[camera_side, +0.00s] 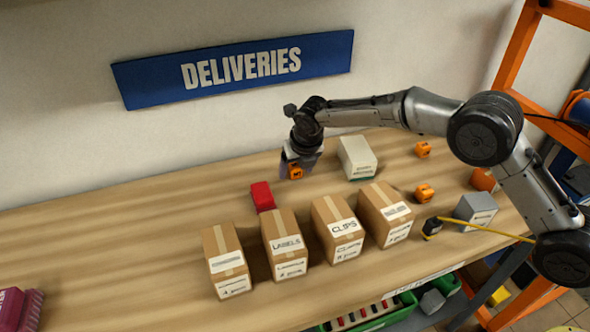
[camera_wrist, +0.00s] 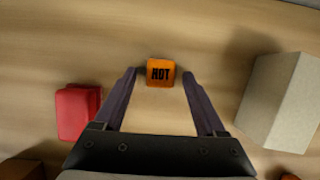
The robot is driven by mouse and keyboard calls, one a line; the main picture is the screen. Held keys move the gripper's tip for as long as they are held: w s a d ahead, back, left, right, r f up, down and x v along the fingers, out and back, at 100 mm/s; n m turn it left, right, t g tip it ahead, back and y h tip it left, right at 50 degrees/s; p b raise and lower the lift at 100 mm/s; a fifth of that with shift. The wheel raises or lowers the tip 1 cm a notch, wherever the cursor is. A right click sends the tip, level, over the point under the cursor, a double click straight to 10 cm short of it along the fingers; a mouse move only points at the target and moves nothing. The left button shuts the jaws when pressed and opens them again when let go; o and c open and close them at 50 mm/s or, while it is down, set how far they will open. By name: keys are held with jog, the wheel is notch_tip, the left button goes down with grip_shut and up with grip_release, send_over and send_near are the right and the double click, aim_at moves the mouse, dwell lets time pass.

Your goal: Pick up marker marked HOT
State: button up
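The marker marked HOT is a small orange cube with black letters, seen in the wrist view (camera_wrist: 160,73) on the wooden bench. In the side view an orange cube (camera_side: 296,172) shows at my fingertips. My gripper (camera_side: 295,168) points down at it from above. In the wrist view my gripper (camera_wrist: 159,80) is open, its two dark fingers one on each side of the cube, with gaps between. Whether the fingertips are level with the cube or above it I cannot tell.
A red object (camera_side: 262,196) and a pale box (camera_side: 358,157) stand on either side of the cube. Cardboard boxes (camera_side: 338,229) line the front. Other orange cubes (camera_side: 423,149) (camera_side: 425,193) lie to the right, near a grey box (camera_side: 476,210) and tape measure (camera_side: 432,228). The bench's left is mostly clear.

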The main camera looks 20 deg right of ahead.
grip_shut()
jog(key=shift+r, duration=0.1)
